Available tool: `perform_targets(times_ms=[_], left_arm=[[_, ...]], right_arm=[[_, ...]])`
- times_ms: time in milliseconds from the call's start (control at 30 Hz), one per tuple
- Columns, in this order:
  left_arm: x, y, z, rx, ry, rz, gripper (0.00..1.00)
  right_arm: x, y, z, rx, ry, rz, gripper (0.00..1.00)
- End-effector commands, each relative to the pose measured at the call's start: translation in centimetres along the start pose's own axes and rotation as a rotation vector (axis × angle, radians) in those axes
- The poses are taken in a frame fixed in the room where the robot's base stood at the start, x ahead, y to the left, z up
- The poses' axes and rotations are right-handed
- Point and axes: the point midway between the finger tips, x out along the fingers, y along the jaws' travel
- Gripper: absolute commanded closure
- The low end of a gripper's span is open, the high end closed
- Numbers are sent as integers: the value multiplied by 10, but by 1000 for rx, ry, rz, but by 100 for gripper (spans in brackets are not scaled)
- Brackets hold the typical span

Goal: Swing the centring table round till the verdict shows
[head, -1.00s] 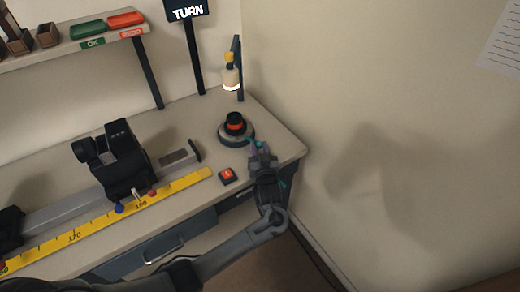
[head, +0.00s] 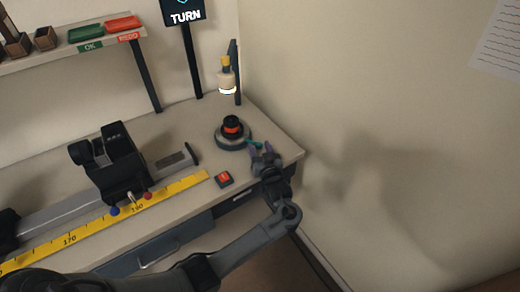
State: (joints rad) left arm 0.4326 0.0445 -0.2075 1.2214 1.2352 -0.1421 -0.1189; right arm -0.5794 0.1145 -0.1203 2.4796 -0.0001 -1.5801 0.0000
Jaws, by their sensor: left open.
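The centring table (head: 222,140) is a round grey disc at the right end of the bench. A black lens part with an orange band (head: 232,127) stands upright on it. A small teal piece (head: 254,143) sticks out from the disc's right side. My left gripper (head: 262,151) is open and empty, its purple-tipped fingers just right of the disc, close to the teal piece. I cannot tell whether they touch. The black display (head: 184,14) at the back reads "TURN" under a partly cut-off teal mark. My right gripper is out of view.
A lamp on a post (head: 227,80) stands behind the disc. A red button (head: 224,179) sits in front. A black carriage (head: 115,165) rides a rail beside a yellow ruler (head: 85,229). Green OK (head: 87,34) and red REDO (head: 123,24) trays sit on the shelf. A wall closes the right.

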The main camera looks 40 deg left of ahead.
Motion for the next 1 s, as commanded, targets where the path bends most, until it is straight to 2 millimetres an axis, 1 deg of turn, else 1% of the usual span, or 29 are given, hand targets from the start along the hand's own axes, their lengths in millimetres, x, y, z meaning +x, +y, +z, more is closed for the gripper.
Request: perform_targets(times_ms=[167, 267, 500, 700, 833, 1000], left_arm=[[-11, 0, -1, 0, -2, 1, 46], [-25, 0, -1, -1, -2, 3, 46], [-67, 0, -1, 0, -3, 3, 46], [-94, 0, 0, 0, -3, 2, 46], [-103, 0, 0, 0, -1, 0, 46], [-108, 0, 0, 0, -1, 0, 46]], right_arm=[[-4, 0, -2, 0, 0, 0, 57], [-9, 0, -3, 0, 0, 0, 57], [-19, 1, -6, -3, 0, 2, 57], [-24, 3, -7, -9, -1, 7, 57], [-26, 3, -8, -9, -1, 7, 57], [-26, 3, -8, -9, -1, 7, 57]])
